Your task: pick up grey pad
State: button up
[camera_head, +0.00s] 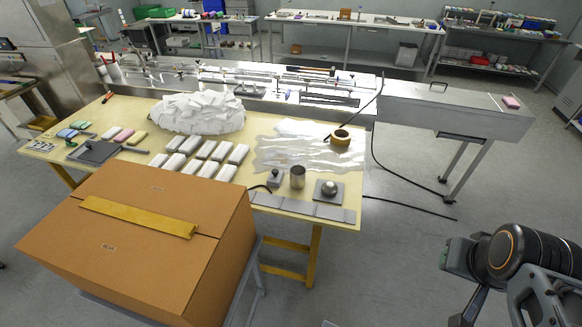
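Several flat grey pads (297,206) lie in a row along the front right edge of the pale yellow table (345,190). A darker grey square plate (97,152) with a handle lies at the table's left end, and small pads in several colours lie near it. I cannot tell which grey piece is the task's pad. My arm (510,255) is at the lower right, over the floor, well apart from the table and everything on it. I cannot make out its gripper fingers or anything held in them.
A large brown carton (150,230) stands in front of the table's left half. White wrapped bars (203,160), a white heap (197,112), clear film, a tape roll (341,138), a metal cup (297,176) and a grey ball-topped block crowd the tabletop. A cable crosses the floor.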

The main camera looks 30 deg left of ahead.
aim_at(275, 178)
jog(key=u, duration=0.2)
jog(key=i, duration=0.7)
jog(key=u, duration=1.05)
jog(key=i, duration=0.55)
jog(key=u, duration=0.6)
